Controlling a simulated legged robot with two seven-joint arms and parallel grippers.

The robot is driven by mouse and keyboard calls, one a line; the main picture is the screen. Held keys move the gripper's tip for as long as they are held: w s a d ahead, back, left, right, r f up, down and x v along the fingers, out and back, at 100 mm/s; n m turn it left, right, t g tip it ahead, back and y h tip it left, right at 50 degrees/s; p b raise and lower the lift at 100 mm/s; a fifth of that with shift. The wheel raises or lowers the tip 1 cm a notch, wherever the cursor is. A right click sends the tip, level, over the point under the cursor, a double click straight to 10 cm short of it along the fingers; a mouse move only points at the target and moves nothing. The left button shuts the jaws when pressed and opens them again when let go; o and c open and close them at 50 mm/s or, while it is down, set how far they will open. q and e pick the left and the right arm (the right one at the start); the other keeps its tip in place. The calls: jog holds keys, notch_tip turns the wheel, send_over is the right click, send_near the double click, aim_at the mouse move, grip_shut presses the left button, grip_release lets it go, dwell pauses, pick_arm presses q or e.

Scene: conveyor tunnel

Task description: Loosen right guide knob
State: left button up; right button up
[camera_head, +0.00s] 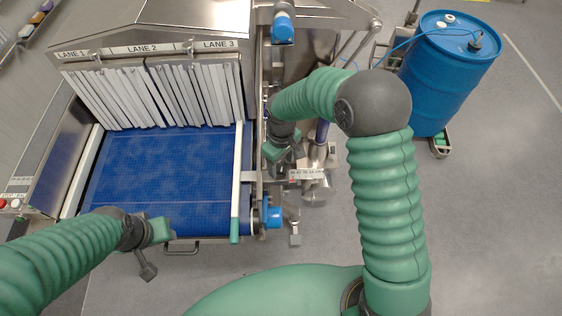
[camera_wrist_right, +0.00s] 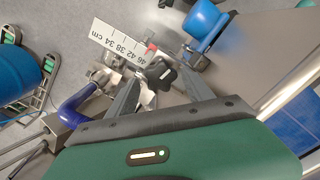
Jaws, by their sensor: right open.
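The black star-shaped guide knob (camera_wrist_right: 162,74) shows in the right wrist view beside a white centimetre scale (camera_wrist_right: 118,45) with a red pointer. My right gripper (camera_wrist_right: 158,66) is open, its two grey fingers on either side of the knob in the picture. I cannot tell whether they touch it. In the head view my right gripper (camera_head: 279,152) is by the right side of the conveyor, near the scale (camera_head: 307,174); the knob is hidden there. My left gripper (camera_head: 160,229) is over the belt's near left edge; its fingers are not clear.
The blue belt (camera_head: 165,170) runs under white strip curtains, with a white guide rail (camera_head: 237,180) on its right. Blue fittings (camera_head: 272,217) stick out at the right side. A blue drum (camera_head: 447,75) stands at the back right. Grey floor is free at the right.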

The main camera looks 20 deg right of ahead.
aim_at(281, 165)
jog(key=shift+r, duration=0.3)
notch_tip(281, 165, up, 16)
jog(key=b, duration=0.3)
jog(key=shift+b, duration=0.35)
